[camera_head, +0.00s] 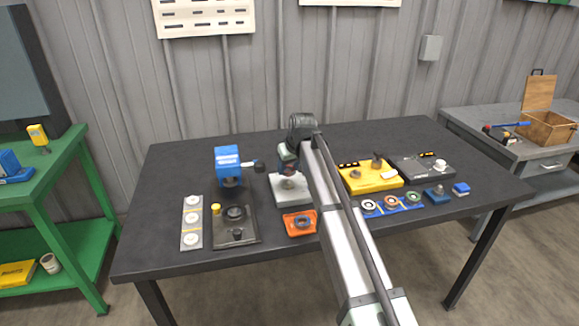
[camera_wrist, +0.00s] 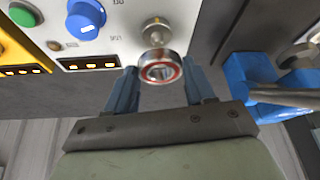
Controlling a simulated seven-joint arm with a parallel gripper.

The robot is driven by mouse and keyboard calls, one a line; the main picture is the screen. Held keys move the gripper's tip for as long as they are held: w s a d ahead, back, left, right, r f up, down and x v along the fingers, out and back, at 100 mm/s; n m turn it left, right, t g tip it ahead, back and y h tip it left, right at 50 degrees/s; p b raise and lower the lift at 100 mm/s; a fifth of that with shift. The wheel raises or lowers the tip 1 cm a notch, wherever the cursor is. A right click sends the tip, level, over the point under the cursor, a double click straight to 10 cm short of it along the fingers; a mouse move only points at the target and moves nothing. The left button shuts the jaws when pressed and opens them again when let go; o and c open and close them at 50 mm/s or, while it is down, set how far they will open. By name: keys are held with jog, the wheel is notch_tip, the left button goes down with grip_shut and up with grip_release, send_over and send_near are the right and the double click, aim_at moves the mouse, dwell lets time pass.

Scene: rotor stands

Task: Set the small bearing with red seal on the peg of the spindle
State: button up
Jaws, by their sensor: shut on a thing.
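In the wrist view the small bearing with red seal (camera_wrist: 160,67) is a silver ring with a red band, held between the blue fingers of my gripper (camera_wrist: 161,72). The spindle's metal peg (camera_wrist: 156,29) stands on a pale grey panel (camera_wrist: 115,48), just beyond the bearing. The bearing overlaps its lower part in the picture, and I cannot tell whether they touch. In the head view my gripper (camera_head: 287,163) is over the grey spindle stand (camera_head: 291,198), and the bearing is not distinguishable there.
A blue machine (camera_head: 228,160) stands close on the left. A yellow stand (camera_head: 372,184) and a dark stand (camera_head: 427,174) are on the right. A blue tray (camera_head: 411,207) with several rings and an orange tray (camera_head: 290,230) lie in front. The table's back strip is clear.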

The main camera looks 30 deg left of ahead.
jog(key=shift+f, duration=2.1)
dwell(1.9)
jog(key=o, duration=1.5)
jog(key=shift+r, duration=0.1)
notch_tip(320, 180, up, 8)
dwell(1.4)
